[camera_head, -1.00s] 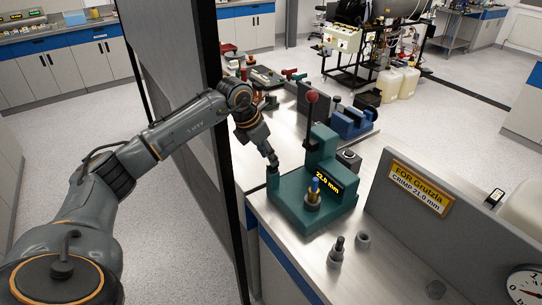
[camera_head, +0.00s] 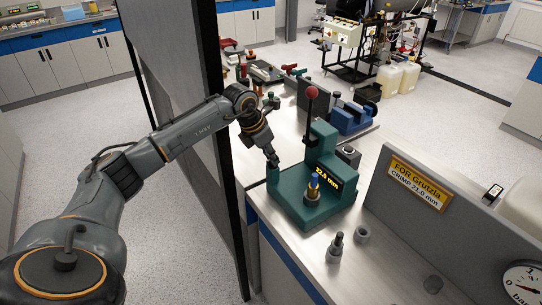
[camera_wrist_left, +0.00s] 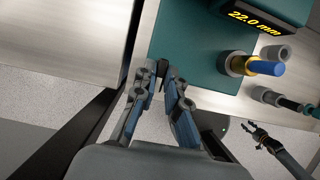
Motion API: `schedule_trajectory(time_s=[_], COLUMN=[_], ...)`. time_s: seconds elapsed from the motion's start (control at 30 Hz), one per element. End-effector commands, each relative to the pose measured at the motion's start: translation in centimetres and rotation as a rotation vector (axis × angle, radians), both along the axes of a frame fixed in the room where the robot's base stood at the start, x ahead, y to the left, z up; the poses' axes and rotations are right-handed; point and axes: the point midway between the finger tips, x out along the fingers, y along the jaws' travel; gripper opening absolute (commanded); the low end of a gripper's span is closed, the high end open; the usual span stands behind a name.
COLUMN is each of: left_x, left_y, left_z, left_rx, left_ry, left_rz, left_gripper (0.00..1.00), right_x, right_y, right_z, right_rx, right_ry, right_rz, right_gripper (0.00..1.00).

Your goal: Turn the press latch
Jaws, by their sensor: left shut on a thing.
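The teal press (camera_head: 290,207) stands on the bench, with a red-ball lever (camera_head: 311,93) raised upright. Its display (camera_head: 329,180) reads 22.0 mm, and it also shows in the left wrist view (camera_wrist_left: 252,20). A small post with a blue and yellow top (camera_head: 314,188) stands on the base. My left gripper (camera_head: 274,162) is at the base's rear left corner. In the left wrist view its fingers (camera_wrist_left: 165,78) close around a small dark part, likely the latch, mostly hidden. My right gripper (camera_wrist_left: 258,138) appears small at the lower right there; its jaw state is unclear.
A grey panel (camera_head: 385,210) with a yellow sign (camera_head: 418,183), "FOR Grutzla CRIMP 21.0 mm", stands right of the press. Small metal parts (camera_head: 336,247) stand in front. A dark-edged partition (camera_head: 222,150) is close beside my left arm. A blue device (camera_head: 350,118) sits behind.

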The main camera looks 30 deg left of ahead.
Motion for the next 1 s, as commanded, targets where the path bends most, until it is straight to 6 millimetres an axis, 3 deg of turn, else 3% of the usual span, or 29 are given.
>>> schedule_trajectory(time_s=[0.33, 0.67, 0.7, 0.8, 1.0], left_x=[0.1, 0.1, 0.1, 0.1, 0.1], left_y=[0.2, 0.2, 0.2, 0.2, 0.2], left_z=[-0.1, 0.1, 0.1, 0.1, 0.0], left_rx=[-0.001, 0.001, 0.000, 0.000, 0.000], left_ry=[-0.001, -0.001, -0.001, -0.001, -0.001], left_rz=[-0.227, -0.248, -0.248, -0.248, -0.248], left_gripper=[0.00, 0.00, 0.16, 0.35, 0.35], right_x=[0.0, 0.0, 0.0, 0.0, 0.1], right_y=[0.0, 0.0, 0.0, 0.0, 0.0], right_z=[-2.0, -2.0, -2.0, -2.0, -2.0], right_rx=[0.000, 0.000, 0.000, 0.000, 0.000], right_ry=[0.000, 0.000, 0.000, 0.000, 0.000], right_rz=[0.000, 0.000, 0.000, 0.000, 0.000], right_gripper=[0.40, 0.40, 0.40, 0.40, 0.40])
